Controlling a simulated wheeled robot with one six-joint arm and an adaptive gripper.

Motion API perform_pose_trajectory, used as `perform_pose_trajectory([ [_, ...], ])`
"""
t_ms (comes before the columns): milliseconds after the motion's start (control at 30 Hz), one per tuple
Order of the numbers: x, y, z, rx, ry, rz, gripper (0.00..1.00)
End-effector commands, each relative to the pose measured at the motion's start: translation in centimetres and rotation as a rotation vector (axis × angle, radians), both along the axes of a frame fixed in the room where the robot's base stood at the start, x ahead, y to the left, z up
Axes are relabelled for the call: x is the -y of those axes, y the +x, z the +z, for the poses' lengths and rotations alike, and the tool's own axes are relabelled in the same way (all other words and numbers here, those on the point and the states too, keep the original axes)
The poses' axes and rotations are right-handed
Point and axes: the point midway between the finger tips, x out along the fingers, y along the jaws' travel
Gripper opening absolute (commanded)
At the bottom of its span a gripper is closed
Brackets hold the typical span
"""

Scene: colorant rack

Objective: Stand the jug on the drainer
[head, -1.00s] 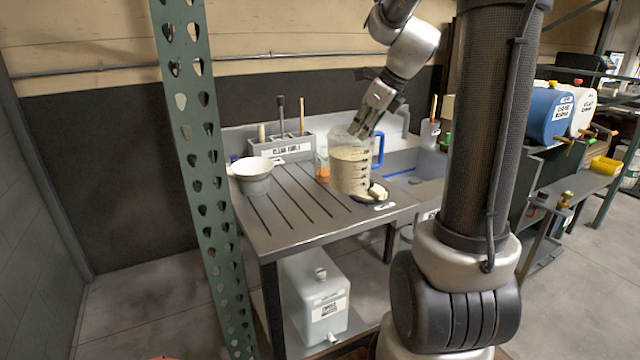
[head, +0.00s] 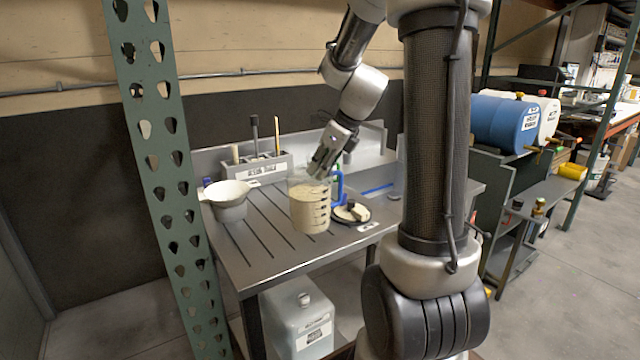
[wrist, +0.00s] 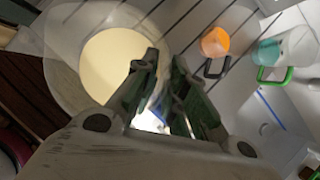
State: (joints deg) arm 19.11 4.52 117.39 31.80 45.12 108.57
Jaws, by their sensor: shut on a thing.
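The jug (head: 309,208) is clear with dark graduation marks and beige contents. It is upright over the right part of the grooved steel drainer (head: 262,240); I cannot tell whether its base touches. My gripper (head: 319,172) is at the jug's upper right and is shut on it, by the blue handle side. In the wrist view the jug (wrist: 70,50) shows from above with a cream surface, left of the fingers (wrist: 165,85). The exact grip on the handle is hidden by the fingers.
A white bowl on a grey pot (head: 228,198) stands at the drainer's left. A tool caddy (head: 255,170) is behind. A dark disc with a beige item (head: 350,212) lies right of the jug. An orange cup (wrist: 215,42) and green-handled jug (wrist: 285,50) show too. A green post (head: 165,180) stands nearer me.

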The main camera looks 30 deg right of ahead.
Motion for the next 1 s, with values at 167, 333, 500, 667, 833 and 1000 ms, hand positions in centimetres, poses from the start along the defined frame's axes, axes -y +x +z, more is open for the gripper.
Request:
perform_pose_trajectory([
  [167,0.0,0.0,-1.9,-0.002,0.001,-0.002,0.0],
  [333,0.0,0.0,-3.6,0.0,0.0,-0.001,0.0],
  [500,0.0,0.0,-3.6,0.001,0.0,0.0,0.0],
  [667,0.0,0.0,-3.9,0.0,-0.001,0.0,0.0],
  [833,0.0,-0.1,-3.9,-0.001,-0.001,0.0,0.37],
  [1000,0.0,0.0,-3.9,-0.001,-0.001,0.0,0.37],
])
